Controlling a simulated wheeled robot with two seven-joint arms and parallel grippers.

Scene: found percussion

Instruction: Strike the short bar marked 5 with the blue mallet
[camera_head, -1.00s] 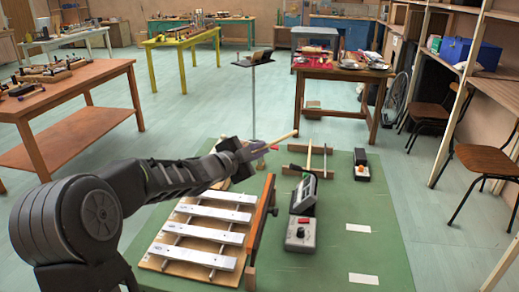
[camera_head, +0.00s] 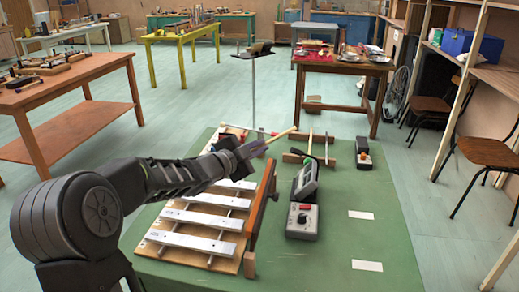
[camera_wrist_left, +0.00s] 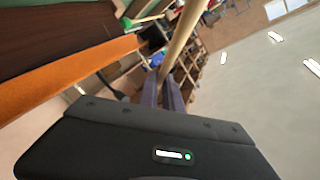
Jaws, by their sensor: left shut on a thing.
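Silver metal bars (camera_head: 203,219) lie in a row on a pale wooden frame (camera_head: 150,249) on the green table. Their marks are too small to read, so I cannot tell which is bar 5. The far bars are partly hidden by my left arm. My left gripper (camera_head: 256,149) is above the far right part of the frame, shut on a thin wooden mallet stick (camera_head: 284,134). The stick also shows in the left wrist view (camera_wrist_left: 182,38), rising from between the fingers (camera_wrist_left: 163,92). The mallet's blue head does not show clearly. My right gripper is not in view.
An upright brown board (camera_head: 261,207) stands along the bars' right side. Grey devices (camera_head: 303,219) with a tilted display stand right of it. A wooden piece with rods (camera_head: 310,156) and a small black device (camera_head: 363,155) are behind. The table's right front is clear except for white cards (camera_head: 362,215).

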